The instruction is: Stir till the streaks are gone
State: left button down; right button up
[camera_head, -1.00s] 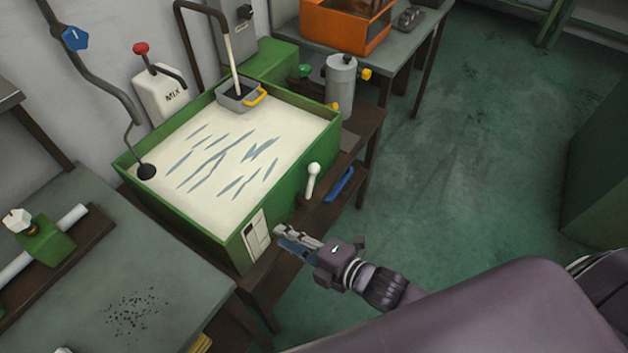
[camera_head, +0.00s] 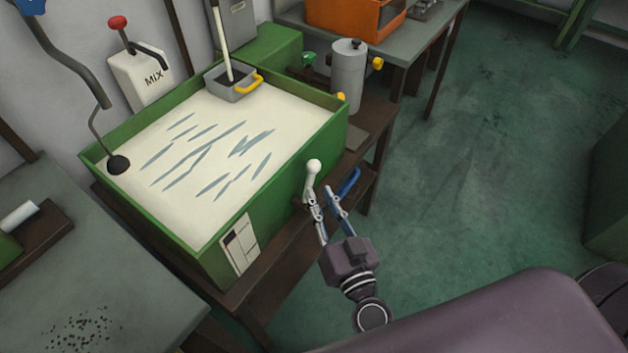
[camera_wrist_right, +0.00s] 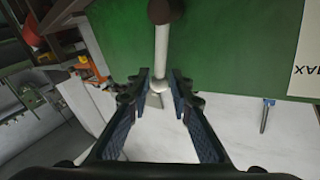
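A green tank (camera_head: 285,211) holds a pale white liquid (camera_head: 225,117) with several grey-blue streaks across its surface. A lever with a white round knob (camera_head: 313,166) stands at the tank's front right side; it also shows in the right wrist view (camera_wrist_right: 161,45). My right gripper (camera_head: 322,190) is open just below and beside this knob in the head view. In the wrist view, the lever's knob end appears between the parted fingertips, and I cannot tell whether they touch it. A white box marked MIX (camera_head: 139,82) with a red-knobbed lever stands behind the tank. My left gripper is not in view.
A grey box with a yellow handle (camera_head: 233,89) sits at the tank's back edge. A grey cylinder (camera_head: 348,75) and a blue handle (camera_head: 349,181) are on the right. A dark rounded end (camera_head: 118,164) hangs at the tank's left. The floor at right is clear.

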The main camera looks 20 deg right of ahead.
aim_at(312, 181)
jog(key=shift+w+a+p, duration=0.1)
jog(key=shift+w+p, duration=0.2)
jog(key=shift+w, duration=2.1)
grip_shut()
